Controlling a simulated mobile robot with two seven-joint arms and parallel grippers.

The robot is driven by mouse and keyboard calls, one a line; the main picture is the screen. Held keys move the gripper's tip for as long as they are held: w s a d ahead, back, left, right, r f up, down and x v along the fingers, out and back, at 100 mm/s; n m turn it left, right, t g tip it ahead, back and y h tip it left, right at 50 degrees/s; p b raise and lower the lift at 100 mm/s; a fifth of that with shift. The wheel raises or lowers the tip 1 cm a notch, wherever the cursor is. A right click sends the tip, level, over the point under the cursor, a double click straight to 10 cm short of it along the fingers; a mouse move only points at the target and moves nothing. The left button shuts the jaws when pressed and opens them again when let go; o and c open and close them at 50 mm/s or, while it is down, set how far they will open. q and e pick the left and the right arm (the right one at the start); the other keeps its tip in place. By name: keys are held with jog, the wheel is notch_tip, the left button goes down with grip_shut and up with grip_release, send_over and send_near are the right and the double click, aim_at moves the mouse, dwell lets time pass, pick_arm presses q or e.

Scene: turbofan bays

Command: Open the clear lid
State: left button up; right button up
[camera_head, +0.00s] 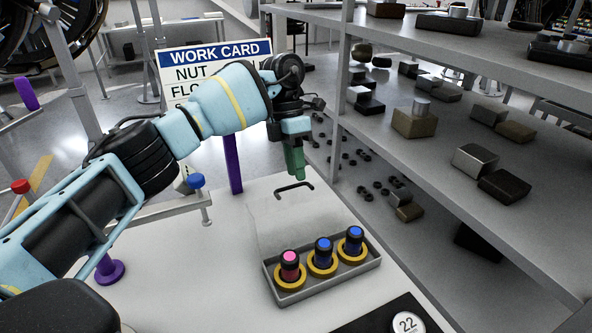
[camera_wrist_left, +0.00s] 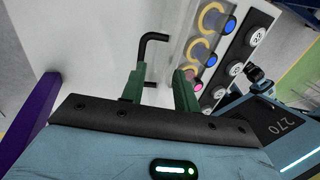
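The clear lid (camera_head: 298,222) is a faint see-through sheet behind the grey tray (camera_head: 322,284), with a black bar handle (camera_head: 294,187) at its far edge. It looks swung back from the tray; its exact tilt is hard to tell. The tray holds three dark cylinders in yellow rings, one pink-topped (camera_head: 290,262) and two blue-topped. My left gripper (camera_head: 294,165) is just above and behind the handle. In the left wrist view its green fingers (camera_wrist_left: 160,88) are apart, with the handle (camera_wrist_left: 151,40) just beyond them, seemingly not gripped. My right gripper is out of view.
A black plate with a disc marked 22 (camera_head: 406,323) lies at the front right. Grey shelves (camera_head: 470,150) with blocks stand close on the right. A work card (camera_head: 213,60) stands behind my arm, by a purple post (camera_head: 234,165).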

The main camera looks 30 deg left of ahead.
pick_arm(q)
jog(key=v, duration=0.6)
jog(key=shift+r+b, duration=0.25)
jog(key=shift+b, duration=0.2)
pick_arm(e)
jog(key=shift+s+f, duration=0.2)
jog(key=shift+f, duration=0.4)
pick_arm(q)
jog(key=shift+a, duration=0.15)
